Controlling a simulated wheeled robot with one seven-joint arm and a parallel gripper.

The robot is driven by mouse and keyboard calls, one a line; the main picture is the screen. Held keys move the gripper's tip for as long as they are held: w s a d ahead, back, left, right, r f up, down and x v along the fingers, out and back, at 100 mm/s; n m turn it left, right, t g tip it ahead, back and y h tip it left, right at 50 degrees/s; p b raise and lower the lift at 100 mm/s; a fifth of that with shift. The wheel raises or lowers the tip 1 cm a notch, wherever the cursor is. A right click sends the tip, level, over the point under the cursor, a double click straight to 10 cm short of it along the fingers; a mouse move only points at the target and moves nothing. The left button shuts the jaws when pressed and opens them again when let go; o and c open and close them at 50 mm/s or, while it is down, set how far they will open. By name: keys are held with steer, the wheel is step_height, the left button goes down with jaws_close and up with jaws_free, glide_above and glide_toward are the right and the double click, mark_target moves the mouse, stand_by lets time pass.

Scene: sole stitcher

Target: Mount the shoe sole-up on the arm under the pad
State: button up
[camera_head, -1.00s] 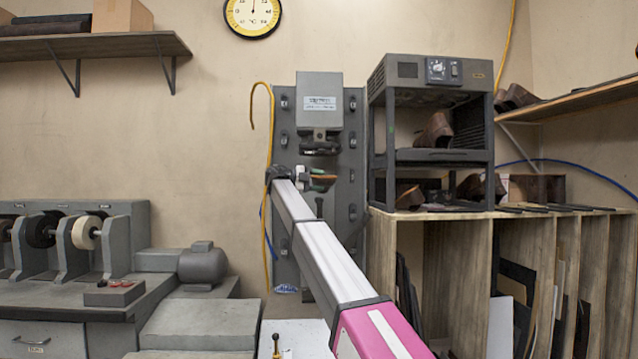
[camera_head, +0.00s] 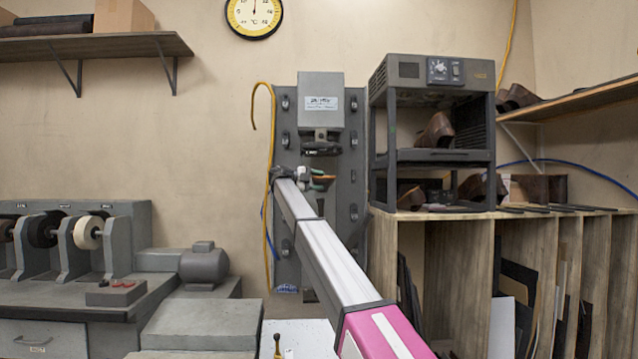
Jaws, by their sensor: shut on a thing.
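The press (camera_head: 320,92) is a grey machine on a dark upright plate, with a dark pad (camera_head: 321,148) under its head. My arm reaches from the lower right to just below the pad. My gripper (camera_head: 304,176) is small at the arm's far end and mostly hidden by it. A small piece of the shoe (camera_head: 321,182), with an orange-brown edge and a greenish part, shows just right of the gripper, below the pad and apart from it. The gripper is shut on the shoe. The arm under the pad is hidden behind my own arm, and whether the shoe touches it I cannot tell.
A dark rack (camera_head: 432,156) with brown shoes stands close right of the press on a wooden cabinet (camera_head: 455,235). A yellow hose (camera_head: 268,190) hangs along the press's left side. A grinding bench (camera_head: 70,300) with a motor (camera_head: 203,264) is at the left.

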steer(key=shift+w+a, duration=0.1)
steer(key=shift+w, duration=0.45)
steer(key=shift+s+f, duration=0.15)
steer(key=shift+f, duration=2.65)
steer(key=shift+f, duration=1.65)
steer(key=shift+w+a+f, duration=0.15)
steer(key=shift+w, duration=0.7)
steer(key=shift+w+a+f, duration=0.1)
steer(key=shift+w+a, duration=0.05)
steer(key=shift+w, duration=0.7)
steer(key=o, duration=1.2)
